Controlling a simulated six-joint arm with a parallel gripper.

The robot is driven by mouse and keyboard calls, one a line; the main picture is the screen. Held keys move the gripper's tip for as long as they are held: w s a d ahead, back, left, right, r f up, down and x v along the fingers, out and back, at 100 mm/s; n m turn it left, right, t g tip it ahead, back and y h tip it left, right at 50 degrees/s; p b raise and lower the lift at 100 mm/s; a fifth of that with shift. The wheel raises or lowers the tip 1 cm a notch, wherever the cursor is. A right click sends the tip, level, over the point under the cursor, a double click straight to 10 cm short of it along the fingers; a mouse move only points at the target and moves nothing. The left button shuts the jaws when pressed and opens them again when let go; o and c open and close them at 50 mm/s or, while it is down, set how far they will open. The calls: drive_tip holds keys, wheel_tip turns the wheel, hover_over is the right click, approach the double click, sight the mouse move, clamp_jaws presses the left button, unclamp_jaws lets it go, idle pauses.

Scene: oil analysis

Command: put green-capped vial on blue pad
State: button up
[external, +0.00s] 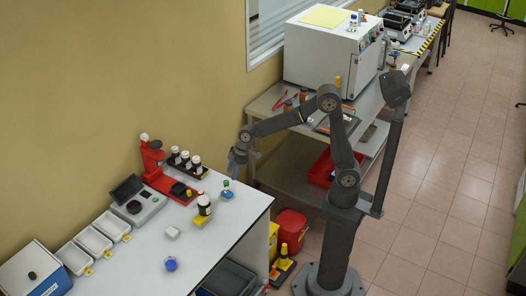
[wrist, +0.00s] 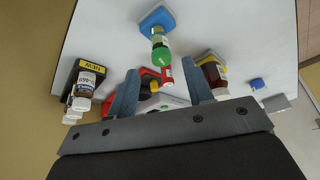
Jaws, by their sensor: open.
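The green-capped vial (external: 226,184) stands upright on the blue pad (external: 228,195) near the back right edge of the white table. In the wrist view the green-capped vial (wrist: 160,42) also rests on the blue pad (wrist: 150,19), with its cap towards the camera. My gripper (external: 236,168) is just above and behind the vial in the external view. In the wrist view my gripper (wrist: 161,82) has its fingers spread with nothing held between them. The vial appears beyond the gap between the fingertips, apart from both.
A brown white-capped bottle (external: 204,205) stands on a yellow pad beside the vial. Several white-capped bottles (external: 185,160) stand in a black holder at the back. A red device (external: 153,165) is to their left. The table's front middle is mostly clear, with a small blue object (external: 171,264).

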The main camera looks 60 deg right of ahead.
sight(226, 182)
drive_tip(key=shift+v, duration=1.35)
drive_tip(key=shift+a+f, duration=0.1)
drive_tip(key=shift+f, duration=0.05)
drive_tip(key=x, duration=1.1)
drive_tip(key=shift+w+f, duration=0.1)
drive_tip(key=shift+f, duration=0.25)
drive_tip(key=shift+w+a+r, duration=0.1)
drive_tip(key=shift+r, duration=1.25)
